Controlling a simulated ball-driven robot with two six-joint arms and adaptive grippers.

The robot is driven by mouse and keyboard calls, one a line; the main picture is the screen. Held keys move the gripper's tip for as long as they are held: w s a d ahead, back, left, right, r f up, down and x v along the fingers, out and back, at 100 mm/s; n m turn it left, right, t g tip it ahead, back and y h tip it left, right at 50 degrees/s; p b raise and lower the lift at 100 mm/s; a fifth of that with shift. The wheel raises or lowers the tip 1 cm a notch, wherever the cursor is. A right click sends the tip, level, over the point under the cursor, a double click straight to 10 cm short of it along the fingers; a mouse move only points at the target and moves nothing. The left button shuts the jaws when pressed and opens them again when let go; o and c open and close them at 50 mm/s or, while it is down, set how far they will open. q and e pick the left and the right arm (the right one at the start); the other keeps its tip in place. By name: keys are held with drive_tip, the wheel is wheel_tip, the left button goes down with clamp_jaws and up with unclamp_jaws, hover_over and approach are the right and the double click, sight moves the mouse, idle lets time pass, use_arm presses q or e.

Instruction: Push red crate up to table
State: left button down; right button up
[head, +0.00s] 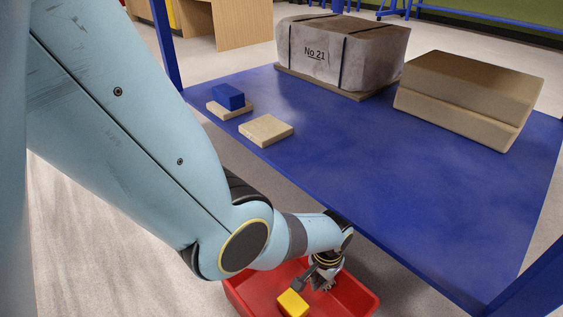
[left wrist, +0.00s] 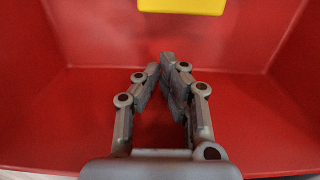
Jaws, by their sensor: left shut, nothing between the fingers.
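The red crate (head: 350,292) is on the floor at the front edge of the blue table (head: 400,215), at the bottom of the head view. Its red inside (left wrist: 100,50) fills the left wrist view. My left gripper (head: 318,284) points down into the crate. In the left wrist view my left gripper (left wrist: 162,72) is shut with nothing between its fingers. A yellow block (head: 293,303) lies in the crate near the gripper, and it also shows in the left wrist view (left wrist: 182,5). My left forearm hides part of the crate. My right gripper is not in view.
On the table are a wrapped block marked No 21 (head: 310,54), a tan box (head: 470,90), a blue block (head: 229,95) on a wooden slab (head: 218,110) and another wooden slab (head: 267,130). Blue table legs stand at its corners. Floor (head: 100,250) at left is clear.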

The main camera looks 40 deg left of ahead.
use_arm(q)
drive_tip(key=shift+r, duration=0.1)
wheel_tip(320, 180, up, 12)
idle(0.6)
